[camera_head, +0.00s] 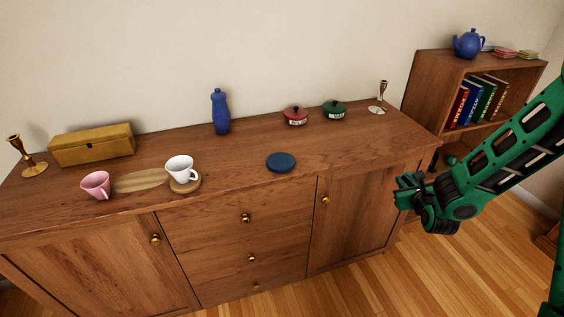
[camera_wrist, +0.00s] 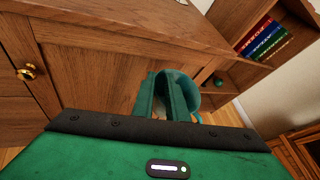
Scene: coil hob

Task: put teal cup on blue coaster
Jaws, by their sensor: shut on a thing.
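The teal cup (camera_wrist: 190,89) shows in the wrist view, seen close up between and beside the fingers of my gripper (camera_wrist: 168,97), which is shut on it. In the head view my gripper (camera_head: 405,192) is in front of the sideboard's right door, below the level of its top. I cannot make out the cup there; the gripper hides it or blends with it. The blue coaster (camera_head: 281,162) is a dark round disc lying bare near the front edge of the sideboard top, to the left of and above my gripper in the picture.
The sideboard top (camera_head: 345,150) is clear around the coaster. A white cup (camera_head: 180,168), pink cup (camera_head: 96,184) and blue bottle (camera_head: 221,112) stand to its left. A red pot (camera_head: 295,116) and green pot (camera_head: 335,109) stand behind. A bookshelf (camera_head: 424,80) is at right.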

